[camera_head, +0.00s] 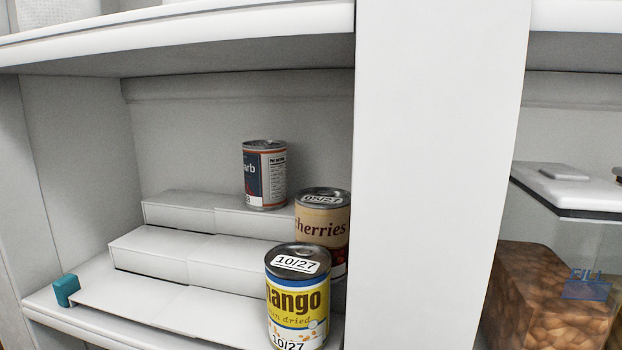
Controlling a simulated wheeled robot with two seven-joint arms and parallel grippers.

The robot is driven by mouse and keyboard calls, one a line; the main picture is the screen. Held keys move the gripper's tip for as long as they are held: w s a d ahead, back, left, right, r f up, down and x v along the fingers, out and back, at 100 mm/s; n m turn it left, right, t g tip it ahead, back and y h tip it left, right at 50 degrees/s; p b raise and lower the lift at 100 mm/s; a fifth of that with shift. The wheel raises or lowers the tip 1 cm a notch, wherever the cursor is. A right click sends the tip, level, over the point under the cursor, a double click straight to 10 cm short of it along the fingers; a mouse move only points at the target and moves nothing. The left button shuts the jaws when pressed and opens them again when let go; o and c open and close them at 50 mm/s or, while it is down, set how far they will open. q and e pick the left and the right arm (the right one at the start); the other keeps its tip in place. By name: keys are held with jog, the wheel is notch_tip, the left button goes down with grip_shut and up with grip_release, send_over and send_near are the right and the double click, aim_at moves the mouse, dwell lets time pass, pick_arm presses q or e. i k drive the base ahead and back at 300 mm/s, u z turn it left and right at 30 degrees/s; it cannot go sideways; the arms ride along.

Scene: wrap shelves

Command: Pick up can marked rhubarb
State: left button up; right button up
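A can (265,176) with a dark blue, white and red label stands upright on the top step of a white stepped riser. Its label shows "arb", the end of a word, with the rest turned out of sight to the left. A cherries can (321,219) with a tan label stands on the middle step, in front and to the right. A yellow and blue mango can (297,300) stands lowest and nearest, partly covering the cherries can. Neither of my grippers shows in the head view.
The white riser (151,256) is bare to the left of the cans. A teal clip (66,290) sits at the shelf's front left edge. A wide white upright (432,180) closes the right side. A clear bin (553,290) with brown contents stands beyond it.

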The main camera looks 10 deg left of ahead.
aim_at(264, 161)
jog(key=z, duration=1.3)
jog(key=k, duration=1.05)
jog(key=u, duration=1.65)
